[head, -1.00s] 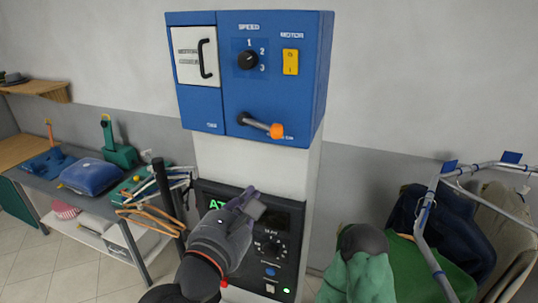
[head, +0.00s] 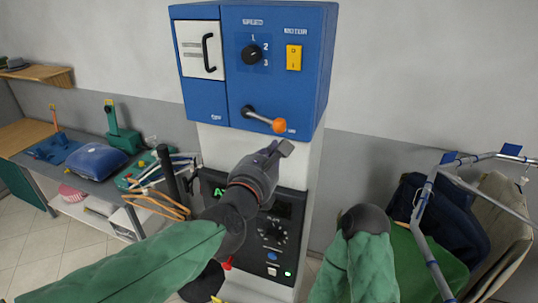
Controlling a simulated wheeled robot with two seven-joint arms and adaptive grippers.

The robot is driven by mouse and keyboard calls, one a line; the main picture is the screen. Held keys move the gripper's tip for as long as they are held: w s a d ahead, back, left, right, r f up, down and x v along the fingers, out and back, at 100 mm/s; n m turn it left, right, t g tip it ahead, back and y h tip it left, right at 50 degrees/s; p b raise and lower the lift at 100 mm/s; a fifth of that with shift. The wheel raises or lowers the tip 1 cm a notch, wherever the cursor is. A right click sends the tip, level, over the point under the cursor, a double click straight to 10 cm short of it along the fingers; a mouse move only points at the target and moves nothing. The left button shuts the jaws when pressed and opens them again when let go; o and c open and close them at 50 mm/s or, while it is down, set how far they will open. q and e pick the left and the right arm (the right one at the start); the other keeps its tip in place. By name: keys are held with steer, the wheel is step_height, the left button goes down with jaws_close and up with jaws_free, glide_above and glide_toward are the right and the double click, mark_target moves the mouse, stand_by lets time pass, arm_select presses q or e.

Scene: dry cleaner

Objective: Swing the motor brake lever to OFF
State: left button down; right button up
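The motor brake lever (head: 262,118) is a metal rod with an orange knob (head: 279,125) on the lower part of the blue control box (head: 215,105). The rod slants down to the right from its pivot. Small white labels sit near its ends, too blurred to read surely. My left gripper (head: 284,150) is just below the knob, apart from it in the picture. Its fingers point up and right, and I cannot tell whether they are apart. My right arm comes in at the lower right; its gripper is not visible.
The box also carries a speed dial (head: 252,54), a yellow motor switch (head: 293,57) and a white door with a black handle (head: 208,53). A black panel (head: 285,232) is below. A metal clothes rack (head: 428,215) is at right, and a cluttered table (head: 75,185) at left.

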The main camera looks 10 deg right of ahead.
arm_select(q)
steer(key=shift+w+d+r, duration=0.1)
steer(key=shift+d+r, duration=0.05)
steer(key=shift+r, duration=0.3)
